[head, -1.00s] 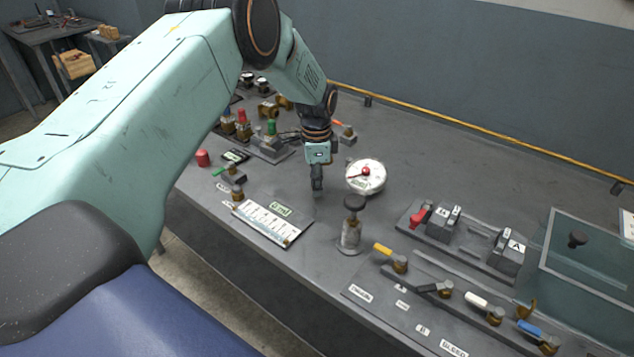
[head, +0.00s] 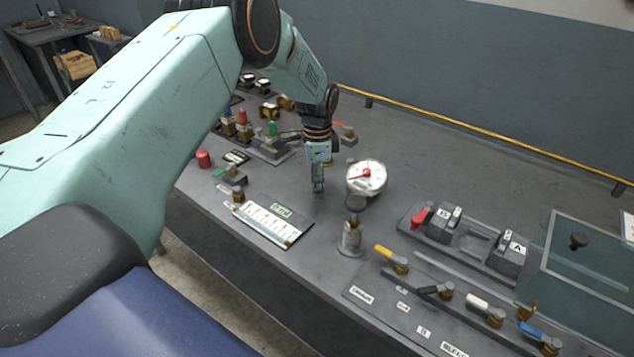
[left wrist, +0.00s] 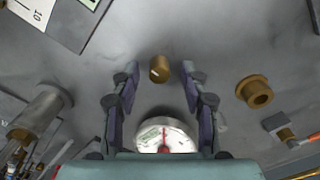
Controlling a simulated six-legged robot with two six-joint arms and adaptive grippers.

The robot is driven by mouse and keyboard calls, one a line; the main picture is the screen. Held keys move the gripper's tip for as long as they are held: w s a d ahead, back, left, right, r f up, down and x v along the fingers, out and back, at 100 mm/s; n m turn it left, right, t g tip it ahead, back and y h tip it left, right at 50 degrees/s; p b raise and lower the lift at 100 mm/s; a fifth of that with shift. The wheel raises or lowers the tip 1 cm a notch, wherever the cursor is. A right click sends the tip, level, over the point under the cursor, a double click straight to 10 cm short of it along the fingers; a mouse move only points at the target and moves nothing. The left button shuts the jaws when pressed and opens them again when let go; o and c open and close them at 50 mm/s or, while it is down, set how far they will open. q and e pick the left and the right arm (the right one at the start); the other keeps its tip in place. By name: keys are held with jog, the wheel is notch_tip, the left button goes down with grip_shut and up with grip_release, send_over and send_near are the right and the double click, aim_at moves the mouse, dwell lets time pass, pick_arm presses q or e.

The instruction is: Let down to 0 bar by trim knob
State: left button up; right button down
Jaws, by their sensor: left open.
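A round white gauge (head: 366,177) with a red needle stands on the bench just right of my left gripper (head: 318,188) in the head view. The gauge also shows in the left wrist view (left wrist: 166,133), low between the fingers; its reading is too small to tell. My left gripper points down, open. In the left wrist view a brass knob (left wrist: 160,68) with a pale mark lies ahead of and between the open fingertips (left wrist: 160,88), with no visible contact. In the head view I cannot make out this knob. My right gripper is not in view.
A black-capped post (head: 351,238) stands right of the gripper, nearer the bench's front edge. A white scale card (head: 270,222) lies to its left. Coloured levers (head: 480,304) and a block rack (head: 470,238) are farther right. Bare bench lies behind the gauge.

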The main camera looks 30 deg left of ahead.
pick_arm(q)
notch_tip(320, 180, up, 12)
jog(key=shift+f, duration=0.15)
dwell(0.3)
dwell(0.4)
